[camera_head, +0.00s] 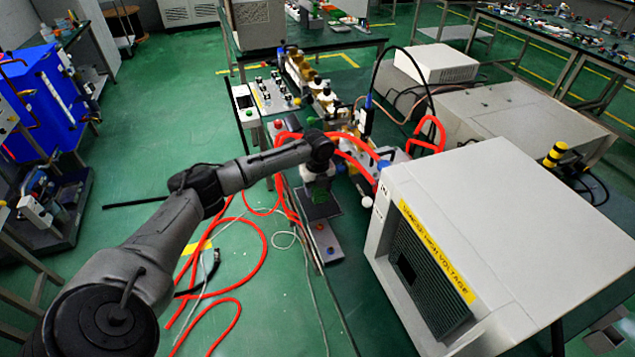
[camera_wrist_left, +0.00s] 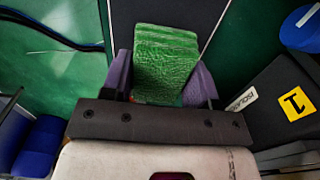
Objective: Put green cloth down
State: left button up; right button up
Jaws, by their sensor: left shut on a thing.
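My left gripper (camera_wrist_left: 160,82) is shut on the green cloth (camera_wrist_left: 165,58), a folded, textured stack held between its purple fingers in the left wrist view. A dark flat surface (camera_wrist_left: 128,18) lies behind the cloth; whether the cloth touches it I cannot tell. In the head view my left arm comes in from the left, and its gripper (camera_head: 320,181) points down over the middle of the equipment. There the cloth is mostly hidden by the wrist. My right gripper is not in view.
A large white box with a yellow high-voltage label (camera_head: 437,249) stands close at the right. Red hoses (camera_head: 262,250) and thin cables lie around the gripper. A control panel (camera_head: 270,94) stands behind. Green floor (camera_head: 140,185) is open at the left.

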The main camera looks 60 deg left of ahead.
aim_at(318, 195)
pick_arm(q)
jog(key=shift+f, duration=1.55)
jog(key=o, duration=0.8)
jog(key=shift+o, duration=0.2)
jog(key=shift+f, duration=0.15)
